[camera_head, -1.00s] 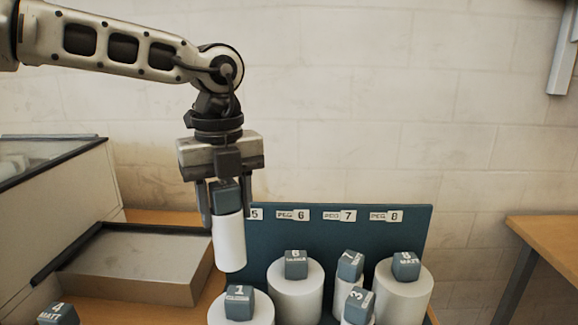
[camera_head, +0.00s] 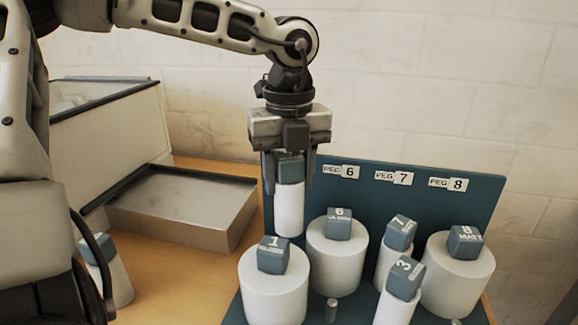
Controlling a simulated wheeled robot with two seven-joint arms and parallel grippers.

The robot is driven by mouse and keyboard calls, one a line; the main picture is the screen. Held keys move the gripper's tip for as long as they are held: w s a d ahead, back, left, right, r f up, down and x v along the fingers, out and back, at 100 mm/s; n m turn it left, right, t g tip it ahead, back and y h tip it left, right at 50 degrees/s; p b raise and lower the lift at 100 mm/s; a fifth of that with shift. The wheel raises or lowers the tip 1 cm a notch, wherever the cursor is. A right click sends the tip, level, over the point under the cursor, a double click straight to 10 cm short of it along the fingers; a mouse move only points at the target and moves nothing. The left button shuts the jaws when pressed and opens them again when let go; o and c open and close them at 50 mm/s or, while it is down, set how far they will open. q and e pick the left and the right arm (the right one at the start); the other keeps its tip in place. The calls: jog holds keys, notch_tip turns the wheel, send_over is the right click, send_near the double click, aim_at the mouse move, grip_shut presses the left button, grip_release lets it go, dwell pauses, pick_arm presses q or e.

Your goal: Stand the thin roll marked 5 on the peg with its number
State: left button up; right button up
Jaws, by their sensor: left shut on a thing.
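My left gripper (camera_head: 287,186) points down and is shut on the blue cap of a thin white roll (camera_head: 288,208), held upright. The number on this roll's cap does not show. The roll is behind the wide roll marked 1 (camera_head: 274,290) and in front of the blue back panel (camera_head: 400,205) of the peg board. The gripper covers the panel where the label left of PEG 6 (camera_head: 341,171) would be. The peg under the held roll is hidden, so I cannot tell whether the roll touches it. My right gripper is not in view.
Rolls marked 6 (camera_head: 336,255), 7 (camera_head: 393,262), 8 (camera_head: 458,280) and 3 (camera_head: 396,306) stand close by on the board. A bare peg (camera_head: 331,311) shows at the front. A capped roll (camera_head: 112,275) stands left, partly behind my arm. A grey tray (camera_head: 190,200) lies behind.

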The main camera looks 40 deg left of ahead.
aim_at(288, 215)
pick_arm(q)
notch_tip(288, 215, down, 4)
jog(key=shift+r+b, duration=0.1)
jog(key=shift+b, duration=0.75)
jog(key=shift+f+b, duration=1.15)
jog(key=shift+b, duration=0.05)
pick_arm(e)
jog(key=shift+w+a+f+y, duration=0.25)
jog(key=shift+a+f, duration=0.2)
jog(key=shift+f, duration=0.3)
pick_arm(q)
jog(key=shift+b, duration=0.4)
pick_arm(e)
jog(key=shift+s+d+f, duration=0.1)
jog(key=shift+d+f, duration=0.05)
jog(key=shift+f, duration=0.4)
pick_arm(q)
jog(key=shift+f+b, duration=0.3)
jog(key=shift+f, duration=0.05)
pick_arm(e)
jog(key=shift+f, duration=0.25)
pick_arm(q)
jog(key=shift+f+b, duration=0.3)
jog(key=shift+b, duration=0.1)
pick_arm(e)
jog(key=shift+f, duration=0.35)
pick_arm(q)
jog(key=shift+f, duration=0.25)
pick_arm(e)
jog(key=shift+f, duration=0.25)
